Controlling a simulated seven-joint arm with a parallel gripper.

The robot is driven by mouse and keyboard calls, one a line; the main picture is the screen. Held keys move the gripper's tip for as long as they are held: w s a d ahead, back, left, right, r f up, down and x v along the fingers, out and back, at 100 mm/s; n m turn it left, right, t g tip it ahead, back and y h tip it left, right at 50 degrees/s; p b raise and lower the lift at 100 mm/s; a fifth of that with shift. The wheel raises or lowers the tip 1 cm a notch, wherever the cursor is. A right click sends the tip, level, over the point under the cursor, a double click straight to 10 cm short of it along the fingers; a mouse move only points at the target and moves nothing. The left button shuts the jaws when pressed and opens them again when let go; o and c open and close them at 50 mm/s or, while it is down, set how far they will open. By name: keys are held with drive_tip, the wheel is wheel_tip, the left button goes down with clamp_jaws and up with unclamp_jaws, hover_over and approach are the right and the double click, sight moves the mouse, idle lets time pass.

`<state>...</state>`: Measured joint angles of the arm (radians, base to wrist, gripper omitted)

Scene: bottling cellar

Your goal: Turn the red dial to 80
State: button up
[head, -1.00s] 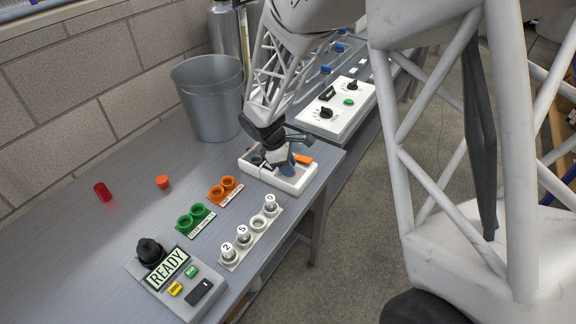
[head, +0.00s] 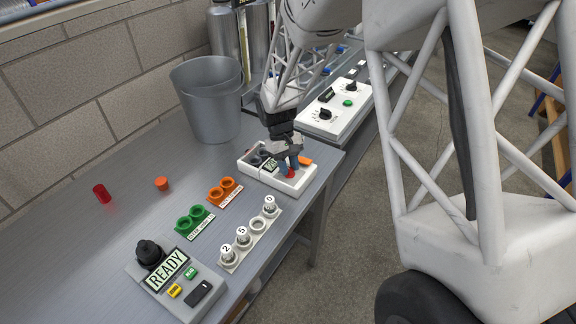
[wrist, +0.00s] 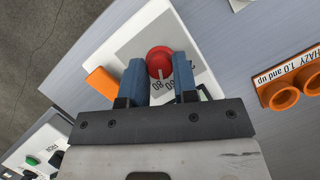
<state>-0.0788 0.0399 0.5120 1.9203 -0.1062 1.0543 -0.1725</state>
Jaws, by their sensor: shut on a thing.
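The red dial (wrist: 160,62) sits on a grey plate in a white instrument (wrist: 110,45), with numbers printed around it. An 80 and what looks like a 60 show on the side towards my wrist; I cannot tell where the dial points. In the wrist view my gripper (wrist: 160,75) has its blue fingers on either side of the dial, shut on it. In the head view my gripper (head: 288,165) reaches down into the white instrument (head: 252,172), and a little of the red dial (head: 290,173) shows beneath the fingers.
An orange part (head: 305,160) is at the instrument's right. A grey bucket (head: 207,110) stands behind it to the left. Green cups (head: 190,222), orange cups (head: 222,192) and numbered white holders (head: 243,238) are in front. The bench's left side is mostly clear.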

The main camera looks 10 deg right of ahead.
drive_tip(key=shift+d+m+y, duration=0.1)
drive_tip(key=shift+m+y, duration=0.5)
drive_tip(key=shift+m, duration=1)
drive_tip(key=o, duration=0.9)
drive_tip(key=v, duration=0.7)
drive_tip(key=shift+w+r, duration=0.2)
drive_tip(key=shift+r, duration=0.15)
drive_tip(key=shift+s, duration=0.1)
